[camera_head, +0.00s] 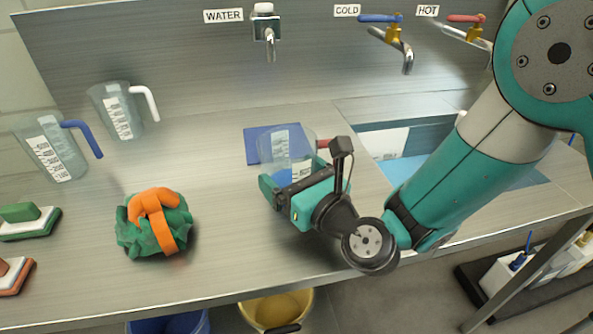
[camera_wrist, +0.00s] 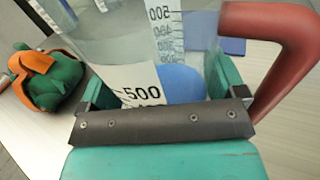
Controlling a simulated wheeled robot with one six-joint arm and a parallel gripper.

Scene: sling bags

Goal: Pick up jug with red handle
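The clear jug with the red handle (camera_head: 300,143) stands upright on the counter at the front of a blue mat. Its red handle is partly hidden behind my gripper in the head view, and shows at the right in the wrist view (camera_wrist: 282,50). The jug's white label (camera_wrist: 138,84) reads 500. My gripper (camera_head: 288,184) is low in front of the jug. Its green fingers are spread wide, one on each side of the jug body. I cannot make out firm contact between fingers and jug wall.
A blue-handled jug (camera_head: 52,150) and a white-handled jug (camera_head: 117,112) stand at the left. A green and orange cloth bundle (camera_head: 154,222) lies left of my gripper. The blue mat (camera_head: 256,147) lies under the taps. A sink (camera_head: 400,165) is at the right.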

